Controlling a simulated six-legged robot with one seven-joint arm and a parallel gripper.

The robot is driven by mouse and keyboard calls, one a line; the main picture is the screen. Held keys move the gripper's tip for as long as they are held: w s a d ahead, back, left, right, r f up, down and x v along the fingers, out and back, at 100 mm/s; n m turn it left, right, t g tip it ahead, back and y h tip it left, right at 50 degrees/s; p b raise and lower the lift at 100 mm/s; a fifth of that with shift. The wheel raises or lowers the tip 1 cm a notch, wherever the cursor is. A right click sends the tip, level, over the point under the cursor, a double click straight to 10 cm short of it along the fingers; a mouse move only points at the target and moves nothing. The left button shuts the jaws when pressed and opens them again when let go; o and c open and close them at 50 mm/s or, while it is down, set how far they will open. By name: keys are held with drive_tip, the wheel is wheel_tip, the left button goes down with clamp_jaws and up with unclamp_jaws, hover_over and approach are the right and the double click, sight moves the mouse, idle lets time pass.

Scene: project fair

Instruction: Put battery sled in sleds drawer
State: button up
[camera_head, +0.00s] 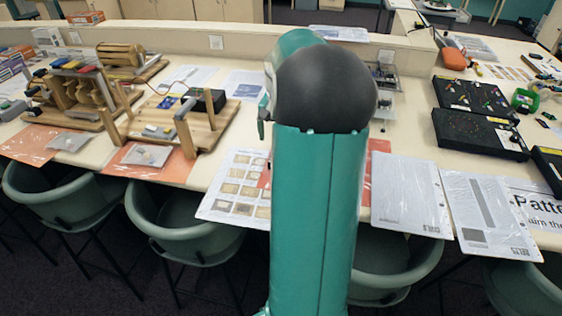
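I cannot pick out a battery sled for certain in the head view. I see no drawer that I can tell as the sleds drawer. My own teal arm with its black joint rises through the middle and hides part of the table behind it. My gripper cannot be made out; a small dark and teal piece shows at the arm's left edge, but I cannot tell what it is.
Wooden apparatus (190,125) stands on the long cream table at left. Black boards (475,134) lie at right. A clear case (383,76) shows behind my arm. Printed sheets (238,190) cover the front edge. Green chairs (180,235) line the near side.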

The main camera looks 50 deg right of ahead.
wheel_tip(320, 180, down, 3)
drive_tip(key=shift+a+r, duration=0.15)
drive_tip(key=shift+w+d+f, duration=0.1)
drive_tip(key=shift+d+f, duration=0.1)
drive_tip(key=shift+f, duration=1.3)
drive_tip(key=shift+w+d+f, duration=0.1)
drive_tip(key=shift+d+f, duration=0.05)
drive_tip(key=shift+f, duration=1.3)
drive_tip(key=c, duration=1.2)
drive_tip(key=shift+r, duration=0.15)
